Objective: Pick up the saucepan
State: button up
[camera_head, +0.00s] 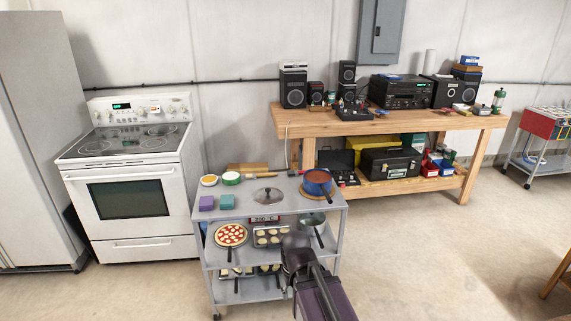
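A blue saucepan (311,189) with reddish-brown contents sits on a round wooden board at the right end of the grey cart's (242,207) top. A grey pan (312,219) with a dark handle is on the shelf below. My gripper (295,243) is dark and low in front of the cart's right side, below the saucepan and apart from it. It is too small and dark to tell whether its fingers are open or shut. My arm hides part of the lower shelves.
On the cart top are a glass lid (268,196), purple and teal boxes and two small round containers. A pizza (230,235) and a muffin tin (271,237) are below. A white stove (133,175) stands left, a wooden workbench (375,127) behind.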

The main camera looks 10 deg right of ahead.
aim_at(316, 182)
jog(key=u, duration=0.2)
jog(key=i, duration=1.2)
jog(key=u, duration=0.05)
